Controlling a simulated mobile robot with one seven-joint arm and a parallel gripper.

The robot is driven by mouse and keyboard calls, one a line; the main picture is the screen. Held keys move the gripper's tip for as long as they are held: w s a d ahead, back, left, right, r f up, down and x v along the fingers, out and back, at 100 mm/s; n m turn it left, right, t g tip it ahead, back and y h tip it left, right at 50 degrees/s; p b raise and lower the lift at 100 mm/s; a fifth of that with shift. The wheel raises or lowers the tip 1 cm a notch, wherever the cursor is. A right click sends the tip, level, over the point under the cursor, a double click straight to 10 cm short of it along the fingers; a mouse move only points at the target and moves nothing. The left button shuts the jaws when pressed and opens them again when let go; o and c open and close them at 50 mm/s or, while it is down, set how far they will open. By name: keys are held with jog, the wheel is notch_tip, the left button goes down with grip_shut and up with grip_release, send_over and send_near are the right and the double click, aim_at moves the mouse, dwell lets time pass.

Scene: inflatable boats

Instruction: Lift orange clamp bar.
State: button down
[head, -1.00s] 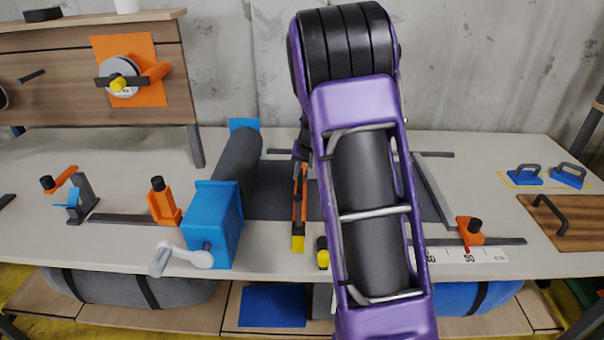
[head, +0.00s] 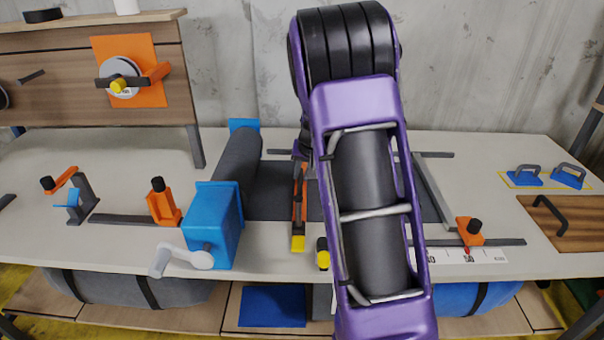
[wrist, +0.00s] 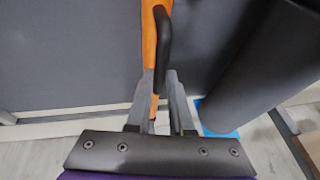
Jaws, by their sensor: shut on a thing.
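The orange clamp bar (head: 304,191) shows in the head view as a narrow orange strip over the dark sheet on the bench, with a yellow end (head: 298,243) toward the front edge. My arm hides what lies to its right. In the wrist view the orange bar (wrist: 150,32) runs from the top edge down to my fingers, with a black curved handle (wrist: 165,40) on it. My gripper (wrist: 159,101) is shut on the bar at the handle's lower end. I cannot tell whether the bar is clear of the sheet.
A blue crank box (head: 212,225) with a dark roll (head: 237,160) stands left of the bar. An orange clamp block (head: 163,205) is farther left, another (head: 468,231) to the right by a ruler (head: 470,256).

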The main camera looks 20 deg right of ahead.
notch_tip(320, 180, up, 7)
jog(key=p, duration=0.3)
jog(key=shift+r, duration=0.15)
jog(key=shift+w, duration=0.1)
jog(key=c, duration=0.8)
grip_release()
jog(key=p+v, duration=0.1)
jog(key=v, duration=1.6)
jog(key=shift+s, duration=0.2)
jog(key=shift+r, duration=0.2)
